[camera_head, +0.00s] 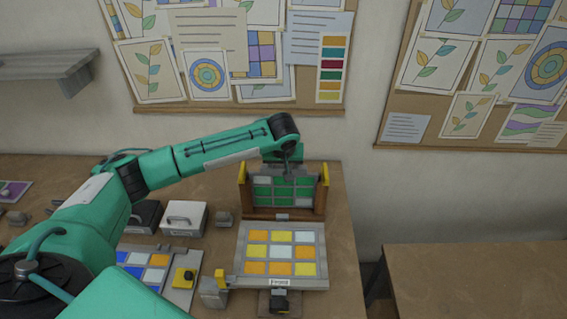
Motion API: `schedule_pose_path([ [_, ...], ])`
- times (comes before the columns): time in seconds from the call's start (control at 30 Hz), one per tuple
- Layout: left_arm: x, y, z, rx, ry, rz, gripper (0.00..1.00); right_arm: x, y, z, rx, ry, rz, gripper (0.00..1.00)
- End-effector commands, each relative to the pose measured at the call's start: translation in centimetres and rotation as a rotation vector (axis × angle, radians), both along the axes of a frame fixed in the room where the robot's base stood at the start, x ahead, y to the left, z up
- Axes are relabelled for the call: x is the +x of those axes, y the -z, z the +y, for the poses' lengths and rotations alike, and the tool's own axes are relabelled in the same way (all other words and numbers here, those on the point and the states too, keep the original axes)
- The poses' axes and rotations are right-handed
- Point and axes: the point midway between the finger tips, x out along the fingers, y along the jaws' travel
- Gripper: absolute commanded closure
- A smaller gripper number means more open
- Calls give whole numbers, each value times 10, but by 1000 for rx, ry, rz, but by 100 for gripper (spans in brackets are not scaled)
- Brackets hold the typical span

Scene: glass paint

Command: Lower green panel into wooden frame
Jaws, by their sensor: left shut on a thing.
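The green panel (283,191) is a grey-edged sheet with rows of green cells and a few pale ones. It stands roughly upright between the sides of the wooden frame (320,202), which has yellow pieces on top of both posts. My left gripper (289,172) is over the panel's top edge and shut on it. The fingertips are small and partly hidden by the wrist. I cannot tell how far the panel's lower edge sits in the frame. My right gripper is not in view.
A tilted panel with yellow and orange cells (281,255) stands in front of the frame. White (184,218) and dark (144,217) boxes and a blue-celled panel (140,271) lie to the left. Pinboards hang behind. A second table (470,280) is at the right.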

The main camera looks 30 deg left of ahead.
Motion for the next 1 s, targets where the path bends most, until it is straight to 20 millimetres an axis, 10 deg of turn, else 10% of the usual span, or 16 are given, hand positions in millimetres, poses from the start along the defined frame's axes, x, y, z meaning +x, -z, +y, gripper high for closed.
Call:
schedule_pose_path([
  [0.5,1,18,0,0,-1,-2,72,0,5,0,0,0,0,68],
  [0.53,1,17,0,0,-1,-3,36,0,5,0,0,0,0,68],
  [0.63,1,17,0,0,0,-2,17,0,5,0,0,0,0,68],
  [1.0,0,16,0,0,0,1,17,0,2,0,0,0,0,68],
])
